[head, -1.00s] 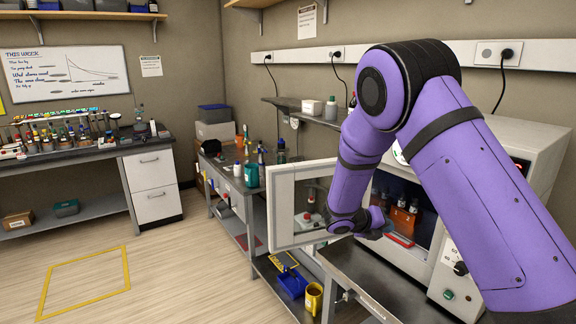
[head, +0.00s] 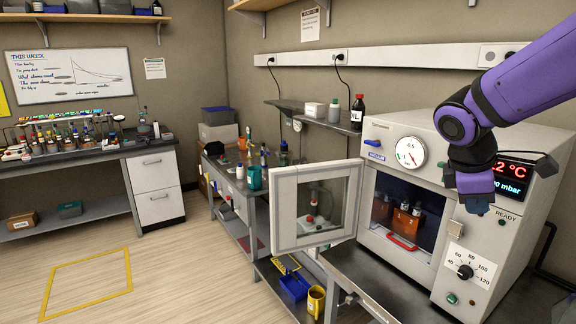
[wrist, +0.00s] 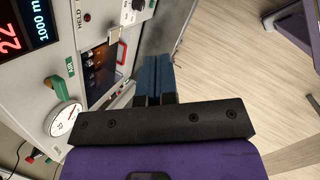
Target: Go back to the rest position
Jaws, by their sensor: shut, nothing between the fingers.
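My gripper (head: 477,206) hangs at the right in the head view, in front of the upper right of the white vacuum oven (head: 384,139). In the wrist view its two blue fingers (wrist: 157,77) lie side by side, shut and empty. My purple arm reaches in from the upper right and hides part of the oven front. The oven door (head: 317,205) stands wide open to the left.
A dark bench (head: 352,273) runs under the oven. A shelf (head: 330,122) with bottles is on the wall behind. The floor at the left is clear, with a yellow taped square.

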